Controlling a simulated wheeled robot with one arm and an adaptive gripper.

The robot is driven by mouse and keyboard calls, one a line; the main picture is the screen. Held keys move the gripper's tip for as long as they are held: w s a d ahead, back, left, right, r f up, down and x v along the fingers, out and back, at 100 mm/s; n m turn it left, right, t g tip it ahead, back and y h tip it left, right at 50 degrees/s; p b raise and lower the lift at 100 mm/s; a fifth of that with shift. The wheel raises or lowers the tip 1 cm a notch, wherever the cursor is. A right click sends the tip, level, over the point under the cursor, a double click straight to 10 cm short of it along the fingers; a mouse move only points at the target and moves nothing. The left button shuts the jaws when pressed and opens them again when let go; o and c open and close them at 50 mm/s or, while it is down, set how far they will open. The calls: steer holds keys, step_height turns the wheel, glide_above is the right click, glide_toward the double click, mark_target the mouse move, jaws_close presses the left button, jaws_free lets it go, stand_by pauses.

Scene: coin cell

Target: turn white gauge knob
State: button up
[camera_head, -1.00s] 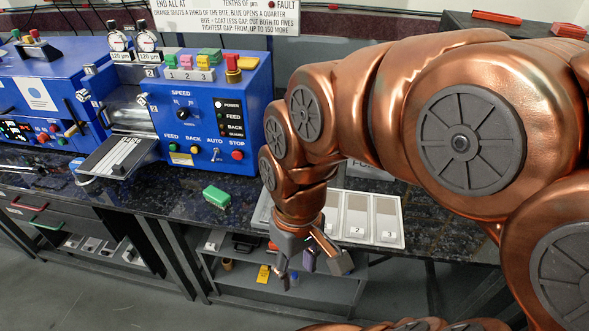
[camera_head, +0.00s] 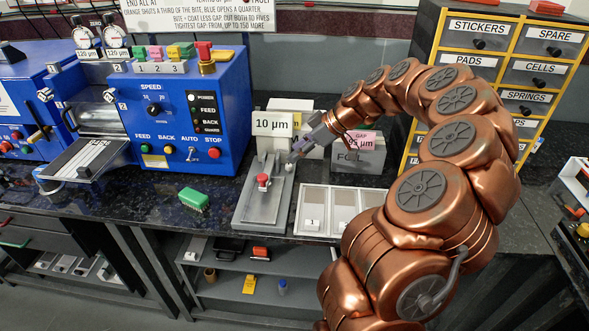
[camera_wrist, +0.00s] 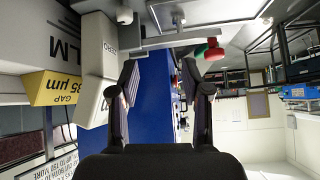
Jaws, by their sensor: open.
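The gauge is a grey stand (camera_head: 257,205) with a white display reading "10 µm" (camera_head: 273,123) at its back. A small white knob (camera_head: 289,168) sits at its right side. A round white knob also shows at the top of the wrist view (camera_wrist: 124,14); it looks like the same one. My gripper (camera_head: 303,148) is just above and behind the white knob, apart from it as far as I can tell. In the wrist view the two fingers of my gripper (camera_wrist: 160,65) are spread with nothing between them. A red button (camera_head: 263,181) stands on the gauge.
A blue machine (camera_head: 190,110) stands left of the gauge, with a green block (camera_head: 194,198) in front. A tray (camera_head: 313,190) lies right of the gauge. A foil box (camera_head: 358,160) and yellow-edged drawers (camera_head: 480,62) stand behind my arm.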

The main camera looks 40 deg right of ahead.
glide_toward(291, 166)
steer(key=shift+t, duration=0.3)
steer(key=shift+p+x, duration=0.55)
steer(key=shift+x, duration=3.75)
steer(key=shift+s+d+f, duration=0.1)
steer(key=shift+c, duration=0.3)
jaws_close()
